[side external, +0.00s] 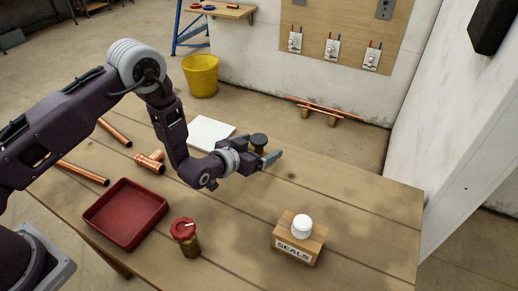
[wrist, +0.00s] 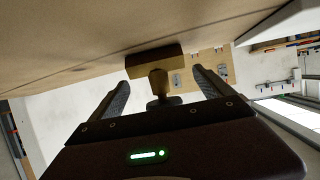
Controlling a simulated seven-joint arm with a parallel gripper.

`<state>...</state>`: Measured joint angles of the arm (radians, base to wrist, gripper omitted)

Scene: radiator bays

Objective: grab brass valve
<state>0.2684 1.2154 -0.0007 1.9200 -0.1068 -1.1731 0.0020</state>
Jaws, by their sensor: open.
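A brass valve with a dark round cap (side external: 259,139) stands on the workbench, at my gripper (side external: 268,154) in the side view. In the wrist view, its brass stem (wrist: 158,83) shows between my two spread fingers (wrist: 160,80), apart from both. A wider brown block shows beyond the stem against the tabletop; I cannot tell whether it is part of the valve. My gripper is open and low over the bench, partly hiding the valve's lower body in the side view. A second brass valve, with a red knob (side external: 184,229), stands upright near the bench's front edge.
A red tray (side external: 125,214) lies at the left front, with copper pipes (side external: 82,173) and a copper tee (side external: 149,161) behind it. A white sheet (side external: 207,131) lies at the back. A wooden SEALS block (side external: 299,243) with a white cap stands at the right front. The right side of the bench is clear.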

